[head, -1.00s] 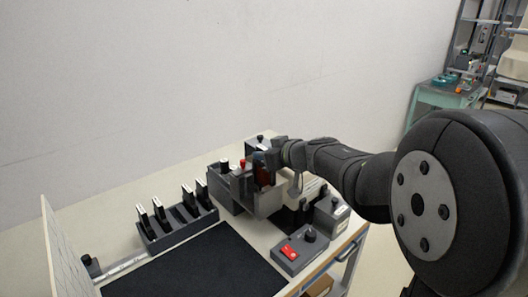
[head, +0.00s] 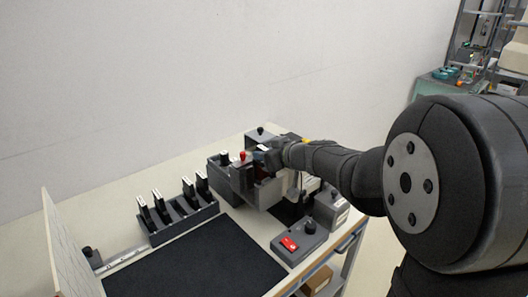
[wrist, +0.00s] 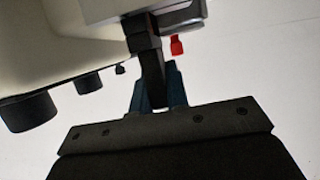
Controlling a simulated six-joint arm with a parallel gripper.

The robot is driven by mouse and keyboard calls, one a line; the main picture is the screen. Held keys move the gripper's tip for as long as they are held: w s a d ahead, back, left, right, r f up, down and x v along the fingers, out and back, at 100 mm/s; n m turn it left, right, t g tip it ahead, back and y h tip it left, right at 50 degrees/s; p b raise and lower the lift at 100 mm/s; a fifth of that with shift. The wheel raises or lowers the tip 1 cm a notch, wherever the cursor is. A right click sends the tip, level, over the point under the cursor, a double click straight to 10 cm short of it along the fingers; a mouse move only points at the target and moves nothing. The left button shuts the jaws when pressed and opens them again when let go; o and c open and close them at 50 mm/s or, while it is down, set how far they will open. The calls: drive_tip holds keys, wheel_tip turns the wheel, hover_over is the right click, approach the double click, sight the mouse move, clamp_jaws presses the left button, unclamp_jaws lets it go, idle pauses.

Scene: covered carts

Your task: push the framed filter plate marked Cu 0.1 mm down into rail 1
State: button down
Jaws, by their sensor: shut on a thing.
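My gripper (head: 264,156) is over the grey housing (head: 268,194) at the back of the cart, at the end of the arm reaching in from the right. In the wrist view its blue fingertips (wrist: 158,88) are shut on a dark upright tab (wrist: 152,62), which I take to be the handle of the framed filter plate. The plate's frame and its Cu 0.1 mm mark cannot be made out. Rail 1 cannot be told apart in the housing, and the gripper hides part of it.
A red knob (head: 243,156) stands close left of my gripper. A dark rack (head: 180,230) holds several upright plates with pale labels. A control box (head: 299,243) with a red switch sits in front of the housing. The black mat (head: 205,265) is clear.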

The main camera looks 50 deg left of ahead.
drive_tip(key=shift+f, duration=0.85)
drive_tip(key=c, duration=1.3)
unclamp_jaws()
drive_tip(key=v, duration=1.7)
drive_tip(key=shift+d, duration=0.25)
drive_tip(key=x, duration=1.7)
drive_tip(key=shift+a, duration=0.25)
